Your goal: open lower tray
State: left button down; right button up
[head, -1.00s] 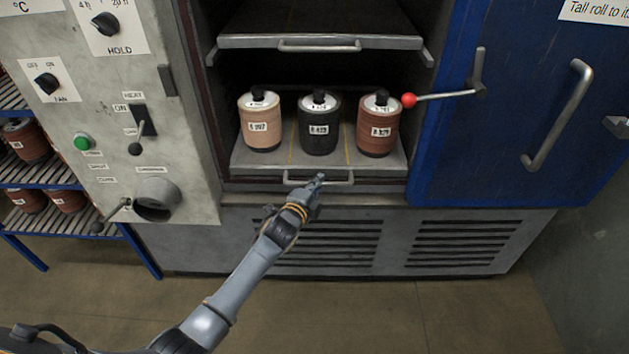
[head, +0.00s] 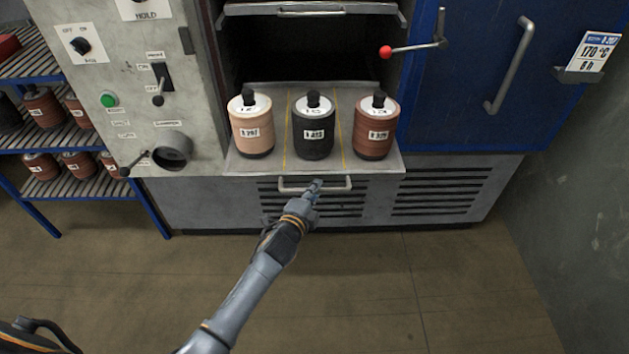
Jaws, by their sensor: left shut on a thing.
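The lower tray (head: 315,169) sticks out of the oven opening toward me. It carries three disc stacks: a tan one (head: 251,128), a black one (head: 314,128) and a red-brown one (head: 374,128), all upright. Its pale bar handle (head: 335,186) runs along the front edge. My left gripper (head: 315,187) is shut on the handle near its middle; the fingers hide that part of the bar. My right gripper is not in view.
The upper tray (head: 309,10) sits above in the oven. The blue door (head: 490,70) stands open at the right, with a red-knobbed lever (head: 386,52) reaching toward the opening. A rack (head: 75,143) with more stacks is at the left. The floor (head: 370,280) in front is clear.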

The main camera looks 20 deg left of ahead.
pick_arm(q)
jog(key=shift+s+d, duration=0.2)
jog(key=shift+s, duration=0.8)
jog(key=c, duration=1.4)
grip_release()
jog(key=v, duration=1.2)
jog(key=shift+f, duration=0.1)
